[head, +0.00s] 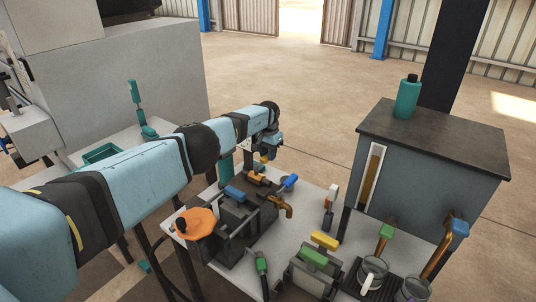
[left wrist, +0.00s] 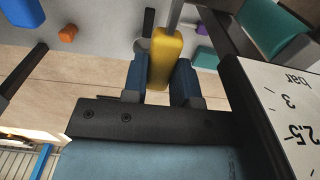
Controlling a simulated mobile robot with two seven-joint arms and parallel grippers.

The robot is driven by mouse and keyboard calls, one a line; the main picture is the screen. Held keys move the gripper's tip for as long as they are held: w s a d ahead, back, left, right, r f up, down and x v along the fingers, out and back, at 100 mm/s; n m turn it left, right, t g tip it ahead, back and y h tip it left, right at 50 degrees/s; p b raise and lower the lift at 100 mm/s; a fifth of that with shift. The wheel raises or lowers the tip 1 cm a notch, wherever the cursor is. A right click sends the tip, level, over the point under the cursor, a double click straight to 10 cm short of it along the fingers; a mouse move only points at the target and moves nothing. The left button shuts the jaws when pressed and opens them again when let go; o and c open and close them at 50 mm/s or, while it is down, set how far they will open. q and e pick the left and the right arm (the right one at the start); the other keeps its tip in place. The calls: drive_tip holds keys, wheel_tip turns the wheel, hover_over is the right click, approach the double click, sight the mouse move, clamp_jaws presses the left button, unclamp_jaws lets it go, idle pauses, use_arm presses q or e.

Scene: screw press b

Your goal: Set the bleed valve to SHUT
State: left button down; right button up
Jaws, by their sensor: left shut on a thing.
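My left gripper (head: 268,149) reaches over the far side of the bench in the head view. In the left wrist view the fingers of my left gripper (left wrist: 160,85) are shut on a yellow handle (left wrist: 165,52), one blue finger on each side. A small part of the yellow handle (head: 265,158) shows below the gripper in the head view. No SHUT marking is readable, so I cannot tell from a label which handle is the bleed valve. My right gripper is not in view.
A gauge face (left wrist: 295,110) marked "bar" is close beside the gripper. The bench holds a blue handle (head: 235,192), a brass tap (head: 281,206), an orange knob (head: 195,222) and another yellow handle (head: 324,240). A grey tank (head: 430,165) with a green bottle (head: 407,97) stands right.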

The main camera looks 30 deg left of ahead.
use_arm(q)
drive_tip(key=shift+r, duration=0.1)
drive_tip(key=c, duration=0.9)
unclamp_jaws()
wheel_tip(320, 180, up, 14)
drive_tip(key=p, duration=1.3)
